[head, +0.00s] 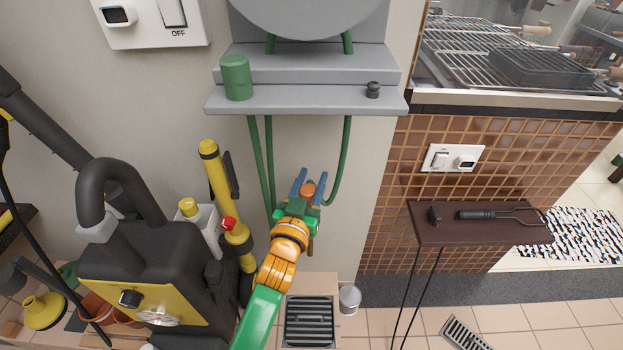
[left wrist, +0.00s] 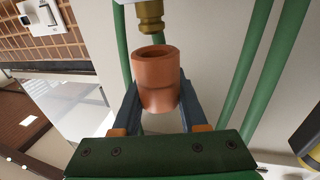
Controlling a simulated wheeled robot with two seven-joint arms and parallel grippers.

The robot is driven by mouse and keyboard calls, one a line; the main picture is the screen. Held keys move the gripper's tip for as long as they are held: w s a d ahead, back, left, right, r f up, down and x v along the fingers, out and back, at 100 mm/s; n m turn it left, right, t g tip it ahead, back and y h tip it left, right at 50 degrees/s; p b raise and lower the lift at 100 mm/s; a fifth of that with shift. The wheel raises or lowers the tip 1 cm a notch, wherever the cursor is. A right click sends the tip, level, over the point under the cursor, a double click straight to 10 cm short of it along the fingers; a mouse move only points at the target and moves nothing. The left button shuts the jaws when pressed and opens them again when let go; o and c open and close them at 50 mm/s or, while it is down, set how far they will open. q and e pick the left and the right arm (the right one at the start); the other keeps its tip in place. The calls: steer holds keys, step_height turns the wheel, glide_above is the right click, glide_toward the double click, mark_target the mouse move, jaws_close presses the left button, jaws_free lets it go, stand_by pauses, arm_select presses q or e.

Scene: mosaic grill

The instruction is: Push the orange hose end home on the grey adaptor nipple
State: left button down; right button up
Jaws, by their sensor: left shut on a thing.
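The orange hose end (left wrist: 156,75) is a short tube with a wider open collar. It shows small in the head view (head: 308,188). My left gripper (head: 305,192) is shut on it, with one blue-grey finger on each side in the left wrist view (left wrist: 156,105). A brass-coloured nipple (left wrist: 150,17) stands just beyond the open mouth, apart from it, with a visible gap. A pale grey piece (left wrist: 133,2) at the picture's top edge is joined to the nipple and mostly cut off. The nipple cannot be made out in the head view. My right gripper is not in view.
Green hoses (head: 343,160) hang below the grey stepped shelf (head: 305,100) on both sides of my gripper. A green cup (head: 236,77) stands on the shelf. A black and yellow machine (head: 150,280) and a yellow tube (head: 222,190) stand at left. A brown side shelf (head: 490,232) is at right.

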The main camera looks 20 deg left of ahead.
mark_target(311, 192)
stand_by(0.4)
arm_select(q)
steer(key=shift+f+b, duration=1.05)
steer(key=shift+f, duration=0.5)
steer(key=shift+c, duration=1.8)
jaws_free()
steer(key=shift+s, duration=0.1)
steer(key=s, duration=0.7)
steer(key=shift+d+f, duration=0.1)
